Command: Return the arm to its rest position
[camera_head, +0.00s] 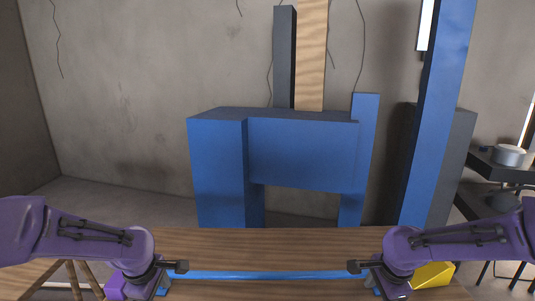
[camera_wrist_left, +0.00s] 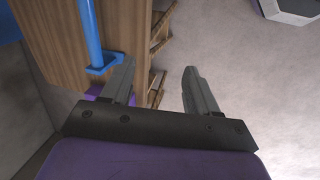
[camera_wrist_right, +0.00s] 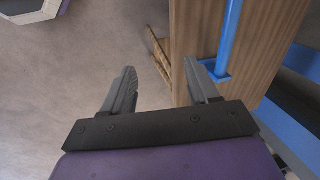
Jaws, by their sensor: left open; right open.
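My left gripper (camera_head: 176,267) is at the lower left of the head view, over the near left part of the wooden table. In the left wrist view its two fingers (camera_wrist_left: 157,84) are apart with nothing between them. My right gripper (camera_head: 360,267) is at the lower right, roughly level with the left one. In the right wrist view its fingers (camera_wrist_right: 164,86) are apart and empty. Both arms are purple and bent inward from the sides. The blue mixer body (camera_head: 220,160) stands behind the table, clear of both grippers.
The wooden table (camera_head: 270,243) carries a blue bar (camera_head: 265,275) along its near side. A purple block (camera_head: 115,287) and a yellow block (camera_head: 432,274) sit at the lower corners. A tall blue post (camera_head: 438,110) and a dark shelf with a pot (camera_head: 508,155) stand right.

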